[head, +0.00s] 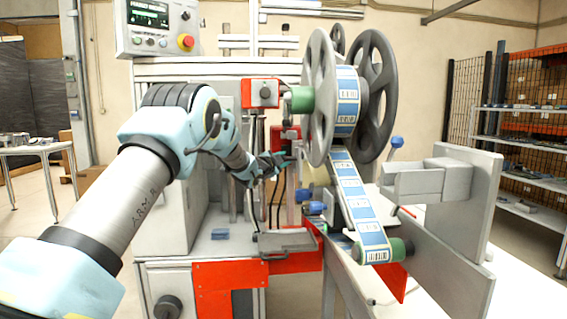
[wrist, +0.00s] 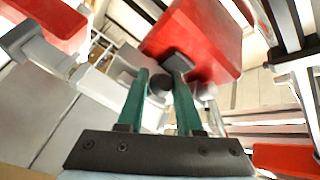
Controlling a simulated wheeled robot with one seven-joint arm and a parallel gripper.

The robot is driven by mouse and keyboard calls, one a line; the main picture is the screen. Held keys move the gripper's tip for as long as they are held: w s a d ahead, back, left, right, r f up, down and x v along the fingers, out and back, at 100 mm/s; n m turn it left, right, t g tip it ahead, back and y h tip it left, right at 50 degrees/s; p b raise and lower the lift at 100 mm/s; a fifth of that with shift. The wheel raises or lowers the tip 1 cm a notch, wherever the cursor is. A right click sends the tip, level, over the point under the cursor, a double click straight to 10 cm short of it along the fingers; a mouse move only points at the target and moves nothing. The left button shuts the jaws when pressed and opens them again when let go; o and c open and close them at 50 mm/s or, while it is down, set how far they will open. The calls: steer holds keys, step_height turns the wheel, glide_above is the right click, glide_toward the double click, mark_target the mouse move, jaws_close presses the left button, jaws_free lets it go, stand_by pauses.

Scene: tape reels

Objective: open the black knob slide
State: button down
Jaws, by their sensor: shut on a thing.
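The black knob (wrist: 160,85) shows in the wrist view as a dark round piece between my two green fingers, beside a red block (wrist: 205,38). My gripper (wrist: 160,72) is shut on the knob, with a finger on each side of it. In the head view my gripper (head: 288,158) reaches in from the left to the lower red block (head: 284,136) on the machine, behind the label reel. The held knob is too small and covered to make out there. How far the slide is open cannot be told.
A big grey reel (head: 320,95) with a blue label strip (head: 358,200) stands close right of my gripper. An upper red block (head: 261,93) with a dark knob sits above it. A control box (head: 157,28) is at the upper left. A grey plate (head: 287,241) lies below.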

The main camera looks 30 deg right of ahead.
steer(key=c, duration=0.6)
jaws_free()
steer(key=b+v, duration=0.3)
steer(key=v, duration=0.7)
steer(key=shift+s+a, duration=0.15)
steer(key=shift+a, duration=0.2)
